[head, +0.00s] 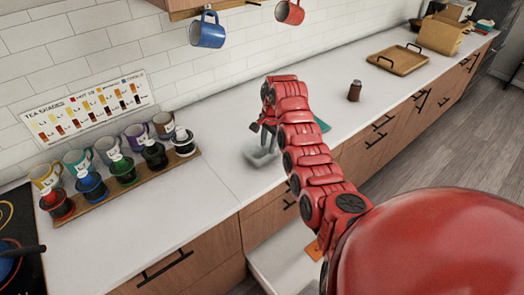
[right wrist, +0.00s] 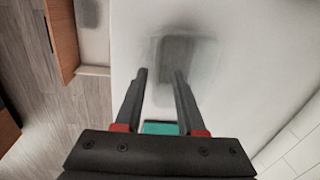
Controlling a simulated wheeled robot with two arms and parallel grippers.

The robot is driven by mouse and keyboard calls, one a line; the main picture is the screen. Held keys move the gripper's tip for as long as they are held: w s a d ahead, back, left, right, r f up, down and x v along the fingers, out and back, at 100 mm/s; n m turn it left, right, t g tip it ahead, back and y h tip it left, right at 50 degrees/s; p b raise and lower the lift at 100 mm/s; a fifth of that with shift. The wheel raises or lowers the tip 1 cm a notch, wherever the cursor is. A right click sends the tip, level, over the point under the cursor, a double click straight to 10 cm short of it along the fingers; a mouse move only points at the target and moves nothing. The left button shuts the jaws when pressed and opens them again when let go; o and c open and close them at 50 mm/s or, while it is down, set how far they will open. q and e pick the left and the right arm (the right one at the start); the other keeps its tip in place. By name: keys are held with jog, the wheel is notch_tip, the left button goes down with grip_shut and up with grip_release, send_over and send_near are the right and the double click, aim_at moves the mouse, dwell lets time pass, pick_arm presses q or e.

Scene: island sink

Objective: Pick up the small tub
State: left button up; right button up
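My right gripper (head: 262,132) hangs over the counter, fingers pointing down. In the right wrist view its two fingers (right wrist: 160,76) stand apart with nothing clearly held between them. No thing is plainly recognisable as the small tub. A teal thing (head: 322,124) lies on the counter, partly hidden behind my right arm. A teal patch (right wrist: 160,128) also shows between the finger bases in the right wrist view. A blurred grey patch (right wrist: 178,50), perhaps a shadow, lies on the counter beyond the fingertips. My left gripper is not in view.
A wooden rack (head: 128,190) with several mugs and small lidded jars stands left. A brown jar (head: 354,91) and a wooden tray (head: 398,60) stand farther right. Blue (head: 207,32) and red (head: 290,13) mugs hang above. The white counter (head: 205,160) between rack and gripper is clear.

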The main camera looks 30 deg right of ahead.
aim_at(267, 157)
notch_tip(267, 157, down, 4)
jog(key=p, duration=0.3)
jog(key=shift+a+f, duration=0.1)
jog(key=shift+f, duration=0.15)
jog(key=shift+w+f, duration=0.2)
jog(key=shift+f, duration=0.6)
jog(key=shift+f, duration=0.25)
jog(key=shift+c, duration=0.3)
grip_shut()
dwell(1.0)
